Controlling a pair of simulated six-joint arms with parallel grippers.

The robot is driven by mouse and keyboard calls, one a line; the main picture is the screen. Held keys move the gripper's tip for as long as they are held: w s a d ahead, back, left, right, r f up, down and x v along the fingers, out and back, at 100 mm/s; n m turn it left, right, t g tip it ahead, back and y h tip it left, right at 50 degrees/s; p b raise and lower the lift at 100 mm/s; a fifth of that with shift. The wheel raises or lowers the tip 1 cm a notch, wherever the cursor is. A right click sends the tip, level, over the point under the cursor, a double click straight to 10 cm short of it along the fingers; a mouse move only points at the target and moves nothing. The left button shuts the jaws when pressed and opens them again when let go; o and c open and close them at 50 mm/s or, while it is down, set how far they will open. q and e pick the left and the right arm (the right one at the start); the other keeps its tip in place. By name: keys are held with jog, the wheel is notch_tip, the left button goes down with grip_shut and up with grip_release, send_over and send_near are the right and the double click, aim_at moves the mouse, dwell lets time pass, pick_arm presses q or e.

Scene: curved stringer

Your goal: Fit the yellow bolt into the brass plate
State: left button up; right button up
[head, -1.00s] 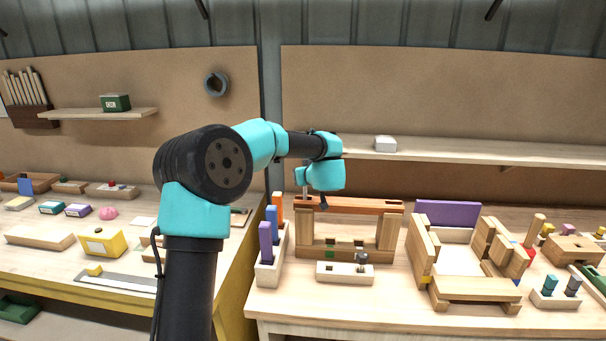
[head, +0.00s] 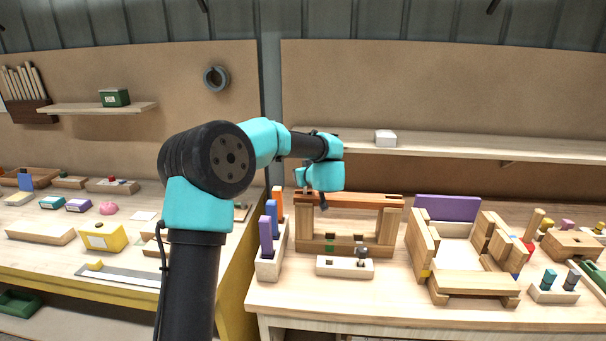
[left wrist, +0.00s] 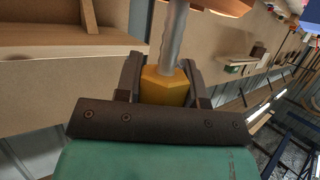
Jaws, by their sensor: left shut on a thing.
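My left gripper (left wrist: 162,88) is shut on the yellow bolt (left wrist: 166,88), gripping its yellow head. The bolt's grey metal shank (left wrist: 175,35) points away from the jaws, toward the top of the left wrist view. In the head view the same gripper (head: 321,203) is at the left end of an orange-brown beam (head: 350,201) on a wooden frame. The bolt is too small there to make out clearly. I cannot make out the brass plate for certain, or whether the shank touches anything. My right gripper is not in view.
A block with purple, blue and orange pegs (head: 268,269) stands left of the frame. A small pale block (head: 343,268) lies in front. A wooden assembly with a purple board (head: 446,208) stands to the right. A shelf (head: 430,150) runs behind. The bench's front strip is clear.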

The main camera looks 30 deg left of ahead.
pick_arm(q)
jog(key=shift+f, duration=1.6)
jog(key=o, duration=1.1)
jog(key=v, duration=1.7)
jog(key=shift+s+d, duration=0.15)
jog(key=shift+s, duration=0.05)
